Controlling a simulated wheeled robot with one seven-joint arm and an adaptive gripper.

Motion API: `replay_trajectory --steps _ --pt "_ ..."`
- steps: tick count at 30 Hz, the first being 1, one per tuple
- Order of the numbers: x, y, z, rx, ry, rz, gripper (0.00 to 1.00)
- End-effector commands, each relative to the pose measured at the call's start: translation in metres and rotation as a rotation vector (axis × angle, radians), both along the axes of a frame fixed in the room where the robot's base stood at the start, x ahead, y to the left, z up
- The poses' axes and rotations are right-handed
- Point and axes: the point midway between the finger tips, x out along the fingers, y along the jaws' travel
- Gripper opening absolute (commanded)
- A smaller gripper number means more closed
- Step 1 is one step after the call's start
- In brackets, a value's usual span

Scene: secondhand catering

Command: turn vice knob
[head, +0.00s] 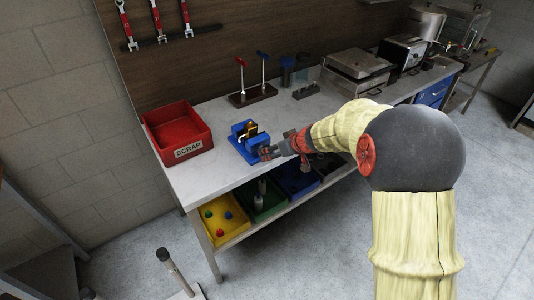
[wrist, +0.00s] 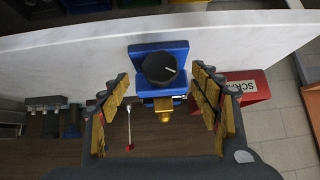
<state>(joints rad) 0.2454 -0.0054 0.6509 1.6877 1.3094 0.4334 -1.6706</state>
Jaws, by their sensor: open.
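A blue vice (head: 240,143) stands near the front edge of the grey bench, with a brass-coloured piece (head: 250,128) at its jaws. In the wrist view the vice (wrist: 158,49) shows its round black knob (wrist: 160,68) with a white pointer line. My gripper (head: 268,152) is at the vice's front right side in the head view. In the wrist view my gripper (wrist: 161,82) is open, one finger on each side of the knob, with gaps visible on both sides. The knob cannot be made out in the head view.
A red SCRAP bin (head: 178,133) stands left of the vice. A dark rack with two upright tools (head: 252,93) is behind. Yellow (head: 225,220), green and blue bins sit on the lower shelf. Metal appliances (head: 357,68) stand farther right. Bare bench lies between bin and vice.

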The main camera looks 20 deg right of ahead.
Motion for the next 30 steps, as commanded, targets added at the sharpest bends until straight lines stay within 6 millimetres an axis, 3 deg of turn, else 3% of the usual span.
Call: replay_trajectory --steps 6,12,23,30 --pt "0.022 0.010 -0.027 0.002 0.004 0.002 0.63" --pt "0.036 0.015 -0.040 0.001 0.003 0.001 0.63" --pt "0.040 0.016 -0.044 0.002 0.002 0.001 0.63" --pt "0.040 0.016 -0.044 0.002 0.002 0.001 0.51"
